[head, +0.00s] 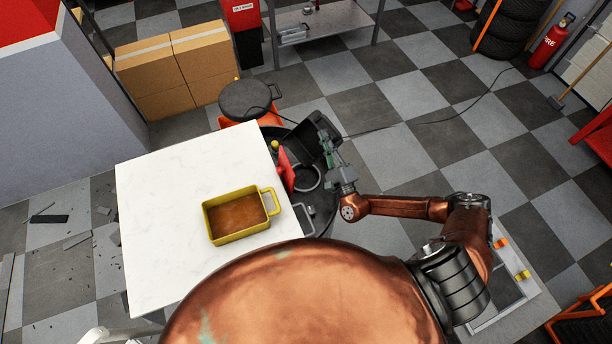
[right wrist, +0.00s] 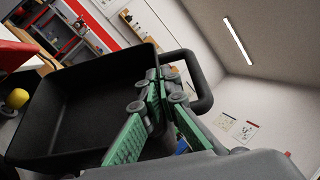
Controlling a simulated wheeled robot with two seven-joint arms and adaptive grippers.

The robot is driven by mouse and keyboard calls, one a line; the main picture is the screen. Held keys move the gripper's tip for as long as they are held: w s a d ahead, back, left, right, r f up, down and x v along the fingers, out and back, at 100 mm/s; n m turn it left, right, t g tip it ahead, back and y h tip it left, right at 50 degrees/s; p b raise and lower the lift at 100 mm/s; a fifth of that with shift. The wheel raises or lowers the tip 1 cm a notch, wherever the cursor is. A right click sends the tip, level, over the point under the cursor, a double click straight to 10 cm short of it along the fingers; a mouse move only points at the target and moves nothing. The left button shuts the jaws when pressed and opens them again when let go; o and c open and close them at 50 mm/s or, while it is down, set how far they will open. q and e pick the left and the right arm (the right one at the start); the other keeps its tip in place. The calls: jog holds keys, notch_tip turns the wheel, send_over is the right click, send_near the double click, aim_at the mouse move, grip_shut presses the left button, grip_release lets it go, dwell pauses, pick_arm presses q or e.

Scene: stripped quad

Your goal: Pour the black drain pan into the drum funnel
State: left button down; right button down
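The black drain pan (head: 313,138) is held steeply tilted above the drum (head: 322,212). It also shows large in the right wrist view (right wrist: 75,110), its inside dark with no liquid that I can make out. My right gripper (head: 332,157) is shut on the pan's handle; its green fingers meet at the handle in the right wrist view (right wrist: 155,105). Under the pan, the dark funnel (head: 287,137) covers the drum top, with a red flap (head: 286,168) standing up and a round ring beside it. The pan hides part of the funnel. My left gripper is out of view.
A white table (head: 160,210) left of the drum bears a yellow pan (head: 222,238) of brown liquid. Cardboard boxes (head: 160,72) stand at the back left. The checkered floor to the right is mostly clear.

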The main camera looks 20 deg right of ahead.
jog(key=shift+s+a+f+n, duration=0.1)
jog(key=shift+s+a+n, duration=0.2)
jog(key=shift+a+n, duration=0.15)
jog(key=shift+s+a+f+n+t+y+b, duration=0.3)
jog(key=shift+s+a+n+t+y+b, duration=0.15)
jog(key=shift+a+n+y+b, duration=0.2)
jog(key=shift+w+d+r+m+g+h+p, duration=0.2)
jog(key=shift+w+d+r+m+h+p, duration=0.05)
jog(key=shift+w+d+r+m+p, duration=0.25)
jog(key=shift+w+d+r+m+g+h+p, duration=0.15)
jog(key=shift+w+d+r+m+h+p, duration=0.1)
jog(key=shift+d+r+m+p, duration=0.25)
jog(key=w+d+f+m+g+b, duration=0.45)
jog(key=w+d+m, duration=0.2)
jog(key=d, duration=0.35)
jog(key=w+d+f+m+g+b, duration=0.3)
jog(key=w+d+f+m+g, duration=0.3)
jog(key=d, duration=0.4)
jog(key=shift+m+t, duration=0.35)
jog(key=shift+t, duration=0.3)
jog(key=r+p, duration=0.5)
jog(key=shift+w+d, duration=0.1)
jog(key=shift+d, duration=0.1)
